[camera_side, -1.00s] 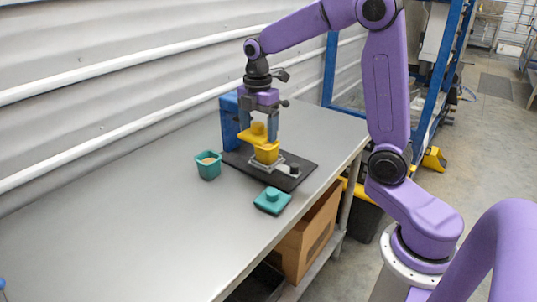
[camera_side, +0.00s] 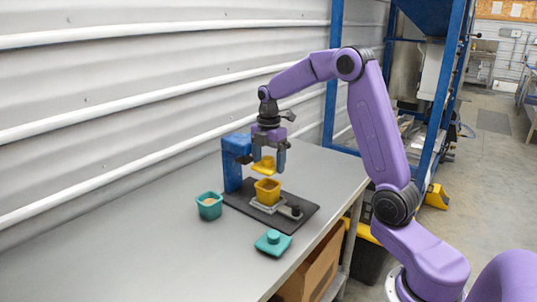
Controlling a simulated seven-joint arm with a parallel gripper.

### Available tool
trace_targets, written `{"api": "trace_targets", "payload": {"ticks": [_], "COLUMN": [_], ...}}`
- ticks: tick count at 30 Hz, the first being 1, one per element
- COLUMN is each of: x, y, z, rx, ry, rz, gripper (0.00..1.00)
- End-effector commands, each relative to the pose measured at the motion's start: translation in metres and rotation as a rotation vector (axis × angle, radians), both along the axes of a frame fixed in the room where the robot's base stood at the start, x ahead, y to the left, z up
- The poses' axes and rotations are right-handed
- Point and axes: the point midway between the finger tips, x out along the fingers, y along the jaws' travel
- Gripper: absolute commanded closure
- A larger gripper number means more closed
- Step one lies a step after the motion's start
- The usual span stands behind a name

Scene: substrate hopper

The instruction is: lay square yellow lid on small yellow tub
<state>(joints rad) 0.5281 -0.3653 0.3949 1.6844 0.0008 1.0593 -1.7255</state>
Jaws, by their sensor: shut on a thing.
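The square yellow lid (camera_side: 264,170) is held level by its knob in my gripper (camera_side: 267,158), which is shut on it. The lid hangs a little above the small yellow tub (camera_side: 267,194), apart from it. In the picture the lid sits slightly left of the tub's middle. The yellow tub stands upright and open on a grey holder on the black base plate (camera_side: 290,222). What is inside the tub is hard to make out.
A blue upright block (camera_side: 234,165) stands on the plate's back left, close to my gripper. A teal tub (camera_side: 209,207) with pale contents stands left of the plate. A teal lid (camera_side: 273,242) lies in front. The grey table's (camera_side: 120,250) left side is clear.

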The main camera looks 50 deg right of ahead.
Motion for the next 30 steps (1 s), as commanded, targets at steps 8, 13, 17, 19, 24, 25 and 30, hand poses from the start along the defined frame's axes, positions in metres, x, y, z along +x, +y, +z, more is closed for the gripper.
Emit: {"api": "trace_targets", "payload": {"ticks": [8, 13, 17, 19, 24, 25, 30], "x": [-0.001, -0.001, 0.000, 0.000, 0.000, 0.000, 0.000], "y": [0.000, 0.000, 0.000, 0.000, 0.000, 0.000, 0.000], "z": [-0.025, -0.037, -0.044, -0.046, -0.049, -0.049, -0.049], "rx": [0.001, 0.000, 0.000, 0.000, 0.000, 0.000, 0.000], "ry": [0.003, 0.002, 0.002, 0.001, 0.000, 0.000, 0.000], "rz": [-0.001, 0.000, 0.000, 0.000, 0.000, 0.000, 0.000], "gripper": [0.47, 0.47, 0.47, 0.47, 0.47, 0.47, 0.47]}}
